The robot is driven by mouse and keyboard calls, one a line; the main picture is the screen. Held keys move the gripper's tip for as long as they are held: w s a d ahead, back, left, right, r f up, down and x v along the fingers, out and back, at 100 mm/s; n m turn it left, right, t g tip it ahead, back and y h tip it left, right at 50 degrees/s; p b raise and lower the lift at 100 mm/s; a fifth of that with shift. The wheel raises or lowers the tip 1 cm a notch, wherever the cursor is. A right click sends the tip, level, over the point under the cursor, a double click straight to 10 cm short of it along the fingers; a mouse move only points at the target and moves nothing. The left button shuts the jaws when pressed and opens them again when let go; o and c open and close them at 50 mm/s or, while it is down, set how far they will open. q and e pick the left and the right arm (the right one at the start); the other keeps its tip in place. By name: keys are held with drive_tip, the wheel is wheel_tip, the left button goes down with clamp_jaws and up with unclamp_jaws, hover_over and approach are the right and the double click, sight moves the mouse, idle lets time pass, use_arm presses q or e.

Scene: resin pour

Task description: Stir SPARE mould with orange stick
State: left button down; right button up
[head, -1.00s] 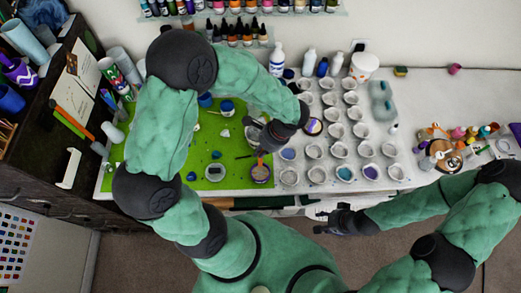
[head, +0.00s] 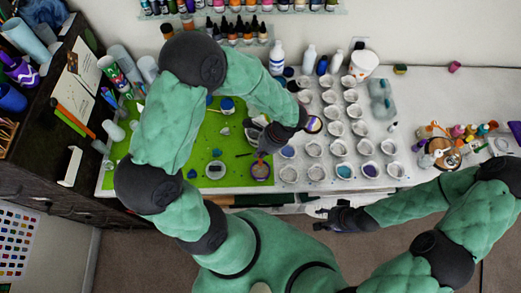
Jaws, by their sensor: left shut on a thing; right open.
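My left gripper (head: 258,137) is above the right part of the green mat (head: 222,148). It is shut on an orange stick (head: 261,157), of which only a short piece shows below the fingers. The stick points down into a round cup-like container (head: 260,173) with a purplish rim at the mat's front right. I cannot tell how deep the tip sits. Rows of white moulds (head: 314,149) stand right of the mat, some with blue or purple fill. No SPARE label is readable. My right gripper (head: 327,222) is open and empty, in front of the table edge.
A small grey device (head: 215,170) lies on the mat left of the cup. A round wooden tray (head: 441,152) with small bottles is at the right. The table's back right is mostly clear.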

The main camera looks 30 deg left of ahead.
use_arm(q)
wheel_tip(320, 180, down, 6)
drive_tip(key=b, duration=0.4)
drive_tip(key=shift+f+b, duration=0.15)
drive_tip(key=shift+b, duration=0.25)
drive_tip(key=shift+w+a, duration=0.1)
drive_tip(key=shift+w, duration=0.05)
